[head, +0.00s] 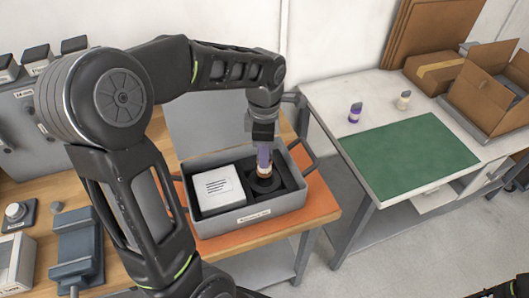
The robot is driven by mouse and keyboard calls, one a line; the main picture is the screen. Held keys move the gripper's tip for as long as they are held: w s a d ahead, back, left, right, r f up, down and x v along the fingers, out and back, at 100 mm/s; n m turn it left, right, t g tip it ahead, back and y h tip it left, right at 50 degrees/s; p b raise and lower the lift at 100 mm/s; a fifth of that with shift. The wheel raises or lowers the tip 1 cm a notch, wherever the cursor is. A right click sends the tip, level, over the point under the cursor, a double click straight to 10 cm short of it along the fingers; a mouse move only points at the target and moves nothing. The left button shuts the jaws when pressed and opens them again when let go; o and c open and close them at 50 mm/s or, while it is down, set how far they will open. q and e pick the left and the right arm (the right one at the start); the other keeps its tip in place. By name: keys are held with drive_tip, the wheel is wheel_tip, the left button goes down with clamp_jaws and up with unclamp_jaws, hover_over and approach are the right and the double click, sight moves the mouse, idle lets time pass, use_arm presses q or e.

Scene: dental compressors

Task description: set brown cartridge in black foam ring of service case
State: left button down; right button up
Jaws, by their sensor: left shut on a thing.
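The grey service case (250,222) stands open on an orange mat, with black foam inside. The black foam ring (265,184) is in the right part of the case. My left gripper (264,146) points down over the ring and is shut on a cartridge (264,166). The cartridge is upright, with a purple-grey upper part and a brownish lower part. Its lower end is at the ring; I cannot tell whether it is seated or just above.
A white labelled box (215,189) fills the case's left part. Case handles stick out at both sides. On the right table stand a purple cartridge (355,113), a pale cartridge (403,100), a green mat (425,157) and cardboard boxes (490,85). A grey stand (77,245) is at left.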

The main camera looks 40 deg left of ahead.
idle(0.3)
use_arm(q)
wheel_tip(320, 180, down, 4)
drive_tip(key=b, duration=0.2)
drive_tip(key=shift+r+b, duration=0.2)
drive_tip(key=shift+b, duration=0.2)
drive_tip(key=shift+f+b, duration=0.7)
drive_tip(key=shift+f, duration=0.4)
drive_tip(key=shift+f+b, duration=0.6)
drive_tip(key=shift+b, duration=0.05)
idle(0.5)
drive_tip(key=c, duration=1.2)
unclamp_jaws()
drive_tip(key=shift+c, duration=0.2)
